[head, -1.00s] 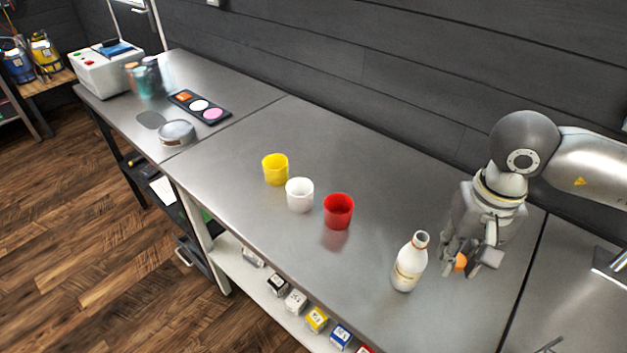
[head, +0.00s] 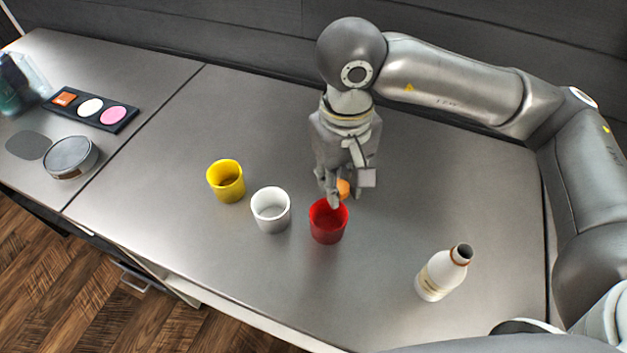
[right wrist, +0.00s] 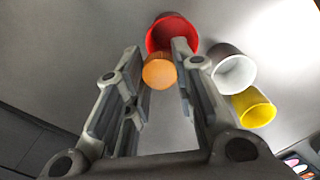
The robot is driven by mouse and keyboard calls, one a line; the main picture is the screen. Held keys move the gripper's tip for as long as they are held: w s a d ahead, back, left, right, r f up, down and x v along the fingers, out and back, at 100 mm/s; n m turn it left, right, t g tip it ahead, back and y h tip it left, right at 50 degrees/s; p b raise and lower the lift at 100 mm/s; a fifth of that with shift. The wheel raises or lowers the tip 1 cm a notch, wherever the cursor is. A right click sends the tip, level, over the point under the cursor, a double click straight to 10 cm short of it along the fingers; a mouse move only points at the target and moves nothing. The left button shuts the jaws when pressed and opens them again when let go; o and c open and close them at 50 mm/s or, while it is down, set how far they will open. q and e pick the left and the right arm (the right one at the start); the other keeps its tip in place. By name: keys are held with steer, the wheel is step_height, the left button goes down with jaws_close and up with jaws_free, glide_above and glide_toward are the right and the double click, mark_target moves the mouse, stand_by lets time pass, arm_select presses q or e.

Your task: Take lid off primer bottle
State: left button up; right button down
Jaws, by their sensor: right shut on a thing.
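The primer bottle (head: 437,276) is white with a tan label and stands upright at the right front of the table. Its mouth is open, with no lid on it. My right gripper (head: 340,192) is shut on an orange lid (head: 344,188), just behind the red cup. In the right wrist view the lid (right wrist: 159,71) sits between the fingers of my right gripper (right wrist: 162,65), in front of the red cup. My left gripper is not in view.
Red (head: 327,226), white (head: 270,212) and yellow (head: 226,183) cups stand in a row on the metal table (head: 200,271). A black tray with coloured discs (head: 91,107) and a round container (head: 70,157) lie at the left. The table between the red cup and the bottle is clear.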

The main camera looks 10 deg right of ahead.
steer(key=s+a, duration=0.1)
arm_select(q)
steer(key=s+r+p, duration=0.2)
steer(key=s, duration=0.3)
arm_select(e)
steer(key=p, duration=0.3)
glide_toward(300, 186)
steer(key=shift+s+d+f, duration=0.2)
steer(key=shift+s, duration=0.4)
steer(key=shift+s+d+f, duration=0.2)
steer(key=shift+s+f, duration=0.05)
steer(key=shift+s, duration=0.35)
steer(key=shift+w+a+f, duration=0.2)
steer(key=shift+w+f, duration=0.6)
steer(key=shift+f, duration=0.15)
steer(key=shift+w+f, duration=0.25)
steer(key=shift+f, duration=0.1)
step_height(300, 186, down, 3)
steer(key=shift+w+a+r+p, duration=0.1)
steer(key=shift+r+p, duration=0.1)
steer(key=shift+p, duration=0.9)
steer(key=shift+f, duration=0.45)
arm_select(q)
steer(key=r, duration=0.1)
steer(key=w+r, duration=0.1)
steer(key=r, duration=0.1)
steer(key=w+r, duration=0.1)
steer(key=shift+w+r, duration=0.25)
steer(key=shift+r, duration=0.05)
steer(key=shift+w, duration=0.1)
